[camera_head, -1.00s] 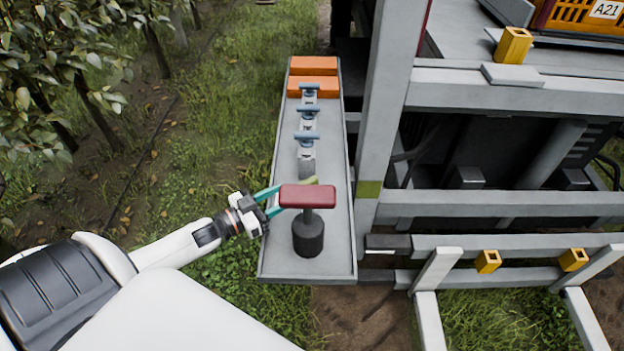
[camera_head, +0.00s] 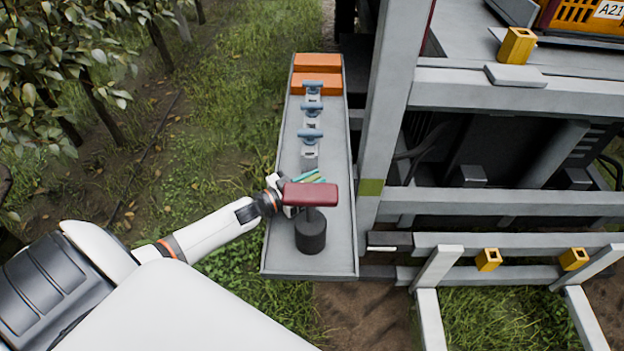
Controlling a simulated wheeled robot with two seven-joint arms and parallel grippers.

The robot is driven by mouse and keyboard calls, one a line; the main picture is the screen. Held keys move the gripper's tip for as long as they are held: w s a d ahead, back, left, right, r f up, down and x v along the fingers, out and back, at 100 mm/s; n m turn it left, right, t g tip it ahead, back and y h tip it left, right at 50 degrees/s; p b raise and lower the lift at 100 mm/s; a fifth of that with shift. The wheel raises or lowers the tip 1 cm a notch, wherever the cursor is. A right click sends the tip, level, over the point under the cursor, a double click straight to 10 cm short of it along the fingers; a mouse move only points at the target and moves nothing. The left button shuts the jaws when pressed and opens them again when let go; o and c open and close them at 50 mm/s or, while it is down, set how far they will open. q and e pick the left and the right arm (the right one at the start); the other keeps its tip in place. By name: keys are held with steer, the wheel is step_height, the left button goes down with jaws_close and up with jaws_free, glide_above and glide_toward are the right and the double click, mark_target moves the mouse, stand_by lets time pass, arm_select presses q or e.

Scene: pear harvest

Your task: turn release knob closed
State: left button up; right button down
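A dark red bar handle (camera_head: 310,194) sits on a black cylinder (camera_head: 310,236) at the near end of a grey tray; I take it for the release knob. The bar lies roughly left to right. My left gripper (camera_head: 314,177) reaches in from the left, just beyond the red bar, with its teal fingers pointing right. A thin yellow-green piece shows beside the fingers. The bar hides part of the gripper, so contact and finger gap cannot be made out. My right gripper is not in view.
The grey tray (camera_head: 285,262) has raised edges. Several blue T-handles (camera_head: 310,135) stand in a row beyond the knob, with orange blocks (camera_head: 317,84) at the far end. A grey frame post (camera_head: 385,110) stands close on the right. Grass and trees lie left.

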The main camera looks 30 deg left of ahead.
arm_select(q)
jaws_close()
steer(key=shift+f+m+g+h+b, duration=0.2)
steer(key=shift+m+g+h+b, duration=0.5)
steer(key=shift+m+h+b, duration=0.35)
steer(key=m+g+h+b, duration=0.3)
steer(key=h+b, duration=0.1)
steer(key=shift+d+b, duration=0.1)
steer(key=shift+b, duration=0.25)
steer(key=shift+s+d+r+m+g+h+b, duration=0.1)
steer(key=shift+m+g+h+b, duration=0.45)
steer(key=shift+g, duration=0.15)
steer(key=shift+s+r+m+g+h+b, duration=0.1)
steer(key=shift+m+g+h+b, duration=0.3)
steer(key=shift+g+b, duration=0.25)
steer(key=shift+o, duration=2.3)
jaws_free()
